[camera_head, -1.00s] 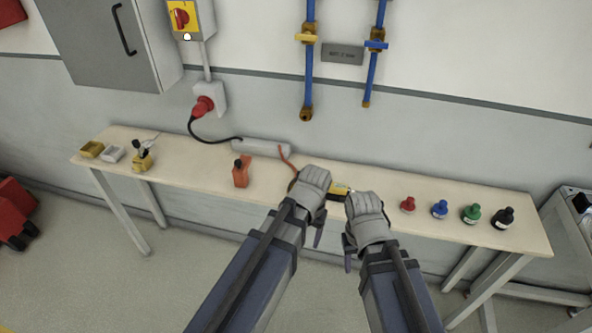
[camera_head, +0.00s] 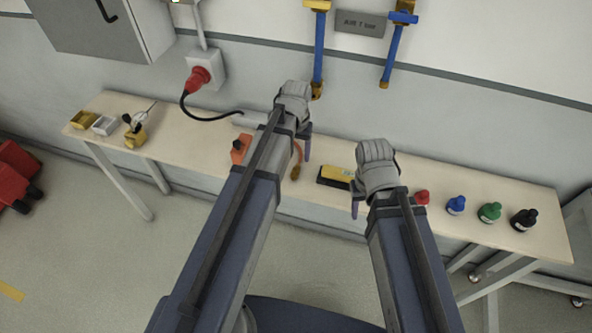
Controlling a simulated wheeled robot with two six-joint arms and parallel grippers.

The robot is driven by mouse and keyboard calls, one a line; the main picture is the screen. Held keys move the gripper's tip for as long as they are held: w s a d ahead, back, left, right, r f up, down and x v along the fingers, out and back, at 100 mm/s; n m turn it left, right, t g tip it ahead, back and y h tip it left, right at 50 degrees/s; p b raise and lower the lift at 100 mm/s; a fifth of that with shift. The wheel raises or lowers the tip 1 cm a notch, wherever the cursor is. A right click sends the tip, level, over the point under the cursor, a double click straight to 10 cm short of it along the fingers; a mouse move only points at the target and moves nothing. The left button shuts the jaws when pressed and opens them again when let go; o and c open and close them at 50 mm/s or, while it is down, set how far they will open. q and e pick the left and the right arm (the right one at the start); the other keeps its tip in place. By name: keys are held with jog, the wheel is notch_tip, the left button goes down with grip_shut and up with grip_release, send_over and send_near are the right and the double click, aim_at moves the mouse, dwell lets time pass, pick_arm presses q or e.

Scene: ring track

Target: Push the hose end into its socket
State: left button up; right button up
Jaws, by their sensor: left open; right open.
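The orange hose with its brass-coloured end (camera_head: 295,172) shows on the table just right of my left forearm, which hides part of it. Two blue pipes come down the wall, the left one ending in a brass socket (camera_head: 316,91) and the right one in a brass end (camera_head: 386,83). My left gripper (camera_head: 293,92) is open, raised in front of the wall just left of the left pipe's lower end. It appears empty and apart from the hose. My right gripper (camera_head: 374,155) is open over the table, beside a yellow and black item.
The yellow and black item (camera_head: 336,176) lies between the arms. Red, blue (camera_head: 456,205), green and black bottles stand at right. An orange container (camera_head: 240,149) stands by my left arm. A red plug (camera_head: 198,77) and cabinet (camera_head: 100,30) are on the wall.

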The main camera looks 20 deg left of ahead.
aim_at(296, 169)
pick_arm(q)
notch_tip(296, 169, down, 2)
jog(key=shift+f+b, duration=0.1)
jog(key=shift+b, duration=0.65)
jog(key=f+b, duration=0.5)
jog(key=shift+s+a+f, duration=0.1)
jog(key=shift+s+f, duration=0.05)
jog(key=shift+s, duration=0.05)
jog(key=shift+c, duration=0.3)
grip_shut()
